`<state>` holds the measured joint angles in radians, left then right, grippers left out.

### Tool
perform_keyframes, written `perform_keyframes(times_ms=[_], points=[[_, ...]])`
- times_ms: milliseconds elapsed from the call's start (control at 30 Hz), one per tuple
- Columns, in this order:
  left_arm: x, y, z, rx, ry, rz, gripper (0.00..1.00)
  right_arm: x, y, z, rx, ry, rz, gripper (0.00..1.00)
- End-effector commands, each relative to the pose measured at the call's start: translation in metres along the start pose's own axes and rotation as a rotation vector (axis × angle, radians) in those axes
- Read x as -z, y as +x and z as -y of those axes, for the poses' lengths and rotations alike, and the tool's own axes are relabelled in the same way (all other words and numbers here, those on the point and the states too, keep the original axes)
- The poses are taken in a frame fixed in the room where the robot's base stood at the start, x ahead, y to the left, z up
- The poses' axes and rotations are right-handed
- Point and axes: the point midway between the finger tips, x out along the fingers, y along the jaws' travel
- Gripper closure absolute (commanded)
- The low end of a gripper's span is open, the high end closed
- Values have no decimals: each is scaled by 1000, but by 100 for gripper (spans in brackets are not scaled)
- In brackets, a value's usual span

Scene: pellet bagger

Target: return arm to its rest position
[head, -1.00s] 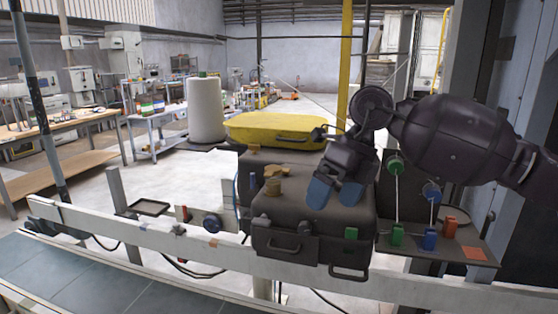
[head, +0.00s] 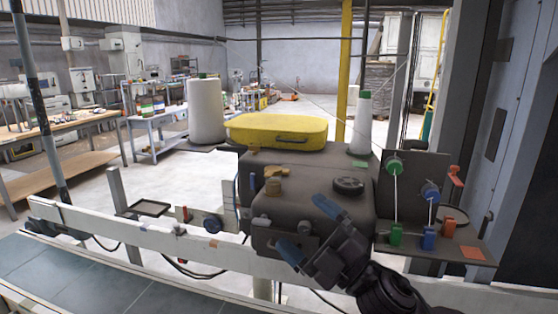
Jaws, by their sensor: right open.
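My right gripper (head: 310,228) shows in the head view, in front of the dark machine housing (head: 318,170). Its two blue fingertips are spread apart with nothing between them. The right arm comes up from the bottom edge, right of centre, and hides part of the housing's front face. My left gripper does not show.
A white rail (head: 140,235) runs across the front, with a conveyor (head: 70,270) below it. Green (head: 396,235), blue (head: 429,238) and red blocks stand at right.

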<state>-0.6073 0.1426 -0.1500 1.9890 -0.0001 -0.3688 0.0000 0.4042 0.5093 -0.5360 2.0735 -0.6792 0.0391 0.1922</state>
Motion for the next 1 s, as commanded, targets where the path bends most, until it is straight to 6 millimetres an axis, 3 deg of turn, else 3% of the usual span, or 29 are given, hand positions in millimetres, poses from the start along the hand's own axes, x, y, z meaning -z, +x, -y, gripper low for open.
perform_keyframes(times_ms=[167, 300, 467, 567, 700, 800, 1000], points=[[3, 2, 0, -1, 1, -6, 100, -41, -55, 6, -107, 196, 369, 0], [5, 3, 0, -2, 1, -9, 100, -68, -113, 20, -152, 345, 668, 0], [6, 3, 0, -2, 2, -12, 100, -83, -191, 46, -162, 514, 1010, 0], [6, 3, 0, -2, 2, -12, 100, -80, -243, 66, -147, 622, 1221, 0], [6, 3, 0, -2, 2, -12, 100, -61, -314, 93, -104, 769, 1499, 0], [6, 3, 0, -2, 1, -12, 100, -43, -350, 107, -67, 851, 1646, 0], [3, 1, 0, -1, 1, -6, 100, -10, -398, 124, -2, 965, 1839, 0]])
